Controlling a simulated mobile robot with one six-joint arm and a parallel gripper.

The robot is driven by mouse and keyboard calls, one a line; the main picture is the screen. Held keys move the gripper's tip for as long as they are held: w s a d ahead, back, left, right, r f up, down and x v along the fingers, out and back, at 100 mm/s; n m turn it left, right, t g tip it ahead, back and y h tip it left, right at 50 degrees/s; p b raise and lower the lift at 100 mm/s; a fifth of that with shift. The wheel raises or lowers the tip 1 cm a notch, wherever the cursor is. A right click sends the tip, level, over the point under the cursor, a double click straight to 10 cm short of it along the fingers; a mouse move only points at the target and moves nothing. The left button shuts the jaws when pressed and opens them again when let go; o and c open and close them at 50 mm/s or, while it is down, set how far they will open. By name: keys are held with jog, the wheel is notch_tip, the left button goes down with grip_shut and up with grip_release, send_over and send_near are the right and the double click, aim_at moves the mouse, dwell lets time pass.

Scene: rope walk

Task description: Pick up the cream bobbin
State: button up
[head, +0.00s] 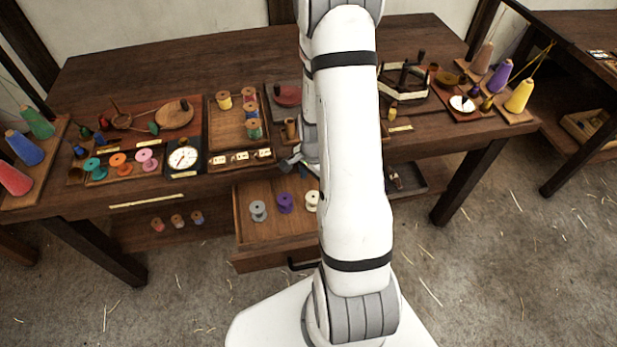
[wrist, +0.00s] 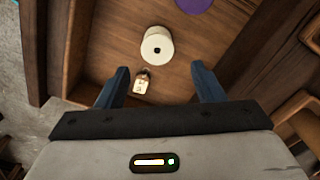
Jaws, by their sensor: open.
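The cream bobbin (head: 312,201) stands in the open drawer (head: 247,241) at the right end of a row, partly hidden by my arm in the head view. In the wrist view the cream bobbin (wrist: 157,45) is seen from above, with a dark hole in its middle. My gripper (wrist: 163,75) is open and empty. Its two blue fingers point toward the bobbin, which lies beyond the fingertips and between their lines. A small cream tag (wrist: 142,82) lies between the fingers. In the head view my gripper (head: 291,164) is mostly hidden behind my arm.
A purple bobbin (head: 285,202) and a grey bobbin (head: 258,211) share the drawer. The drawer's wooden walls stand close around them. A tray (head: 214,132) of bobbins sits on the table above. A scale (head: 184,158) and coloured spools stand to the left.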

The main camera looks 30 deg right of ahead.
aim_at(313, 196)
notch_tip(313, 196, down, 8)
jog(key=b, duration=0.6)
jog(key=shift+f, duration=0.25)
jog(key=c, duration=0.6)
jog(key=shift+c, duration=0.5)
jog(key=shift+s+r+p, duration=0.2)
jog(key=shift+r+p, duration=2.5)
jog(key=shift+r, duration=1.4)
